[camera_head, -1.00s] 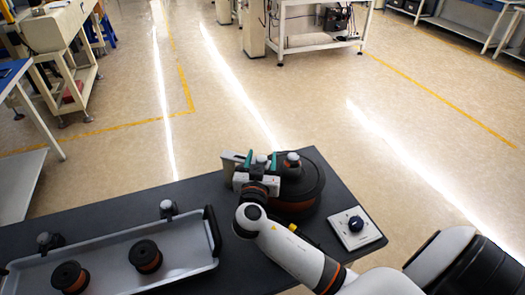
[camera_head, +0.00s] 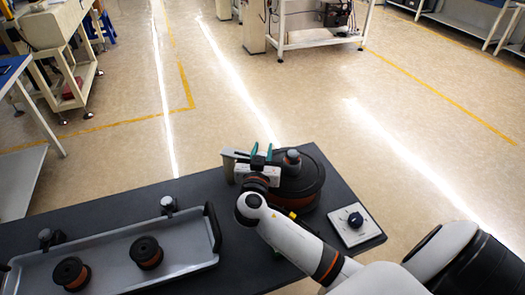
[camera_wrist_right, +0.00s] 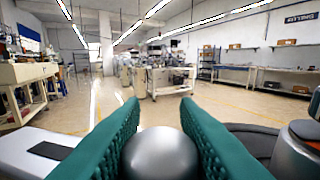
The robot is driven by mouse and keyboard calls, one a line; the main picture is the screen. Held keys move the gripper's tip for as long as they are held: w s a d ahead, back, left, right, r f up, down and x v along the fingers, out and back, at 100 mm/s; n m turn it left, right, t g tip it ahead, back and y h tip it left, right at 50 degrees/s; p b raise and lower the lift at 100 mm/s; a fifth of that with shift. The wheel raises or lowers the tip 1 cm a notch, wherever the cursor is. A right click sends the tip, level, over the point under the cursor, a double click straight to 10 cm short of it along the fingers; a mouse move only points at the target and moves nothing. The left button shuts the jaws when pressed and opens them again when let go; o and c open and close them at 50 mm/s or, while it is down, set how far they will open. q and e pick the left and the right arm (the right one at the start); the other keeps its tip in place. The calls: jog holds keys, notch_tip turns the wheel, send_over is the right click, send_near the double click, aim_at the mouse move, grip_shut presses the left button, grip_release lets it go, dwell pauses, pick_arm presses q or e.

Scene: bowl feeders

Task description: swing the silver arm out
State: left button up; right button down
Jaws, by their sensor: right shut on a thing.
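The bowl feeder (camera_head: 312,188) is a dark round drum with an orange-brown band, standing on the dark table. The silver arm (camera_head: 228,161) shows as a grey piece at the drum's left, mostly hidden behind my right gripper. My right gripper (camera_head: 262,152) has teal fingers and sits just left of the drum's top knob. In the right wrist view its fingers are shut on a smooth grey ball-shaped knob (camera_wrist_right: 160,156). How this knob joins the silver arm is hidden. My left gripper is out of view.
A control box with a dark blue dial (camera_head: 355,220) lies right of the drum. A grey tray (camera_head: 195,246) with two dark spools (camera_head: 147,252) lies at the left, with grey-topped knobs (camera_head: 168,204) behind it. Open floor lies beyond the table.

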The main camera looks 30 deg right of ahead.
jog(key=shift+s+a+f+m+g+h+b, duration=0.15)
jog(key=shift+s+a+m+g+h+b, duration=0.35)
jog(key=shift+b, duration=0.7)
jog(key=shift+s+a+f+m+g+h+b, duration=0.1)
jog(key=shift+a+m+g+h+b, duration=0.2)
jog(key=shift+m+g+h+b, duration=0.65)
jog(key=shift+s+a+r+g+b, duration=0.15)
jog(key=shift+a+r+g+b, duration=0.1)
jog(key=shift+b, duration=0.25)
jog(key=shift+d, duration=0.1)
jog(key=c, duration=1.1)
grip_release()
jog(key=shift+s, duration=0.1)
